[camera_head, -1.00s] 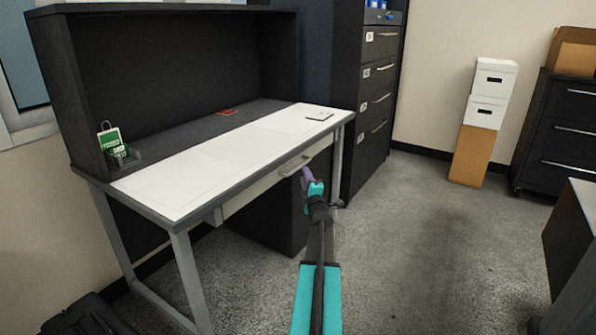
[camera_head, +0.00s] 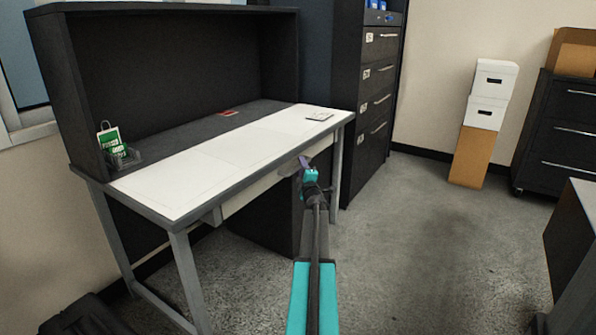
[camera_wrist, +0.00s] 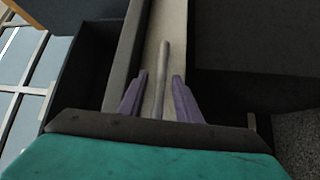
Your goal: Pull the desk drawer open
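The white-topped desk (camera_head: 200,170) stands at left. Its pale drawer front (camera_head: 250,194) lies under the tabletop's front edge and looks closed. The drawer's bar handle (camera_head: 288,168) is partly hidden behind my gripper (camera_head: 304,161). In the wrist view the handle (camera_wrist: 163,68) runs lengthwise between the two purple fingers of my gripper (camera_wrist: 160,76), against the pale drawer front (camera_wrist: 176,30). The fingers are apart, with a visible gap on each side of the handle. I cannot tell how deep the handle sits between them.
A green card holder (camera_head: 112,145) and a small notepad (camera_head: 319,116) are on the desk. A dark drawer cabinet (camera_head: 376,80) stands beyond the desk. White boxes (camera_head: 490,95) stand by the back wall. The carpet (camera_head: 410,240) right of my arm is clear.

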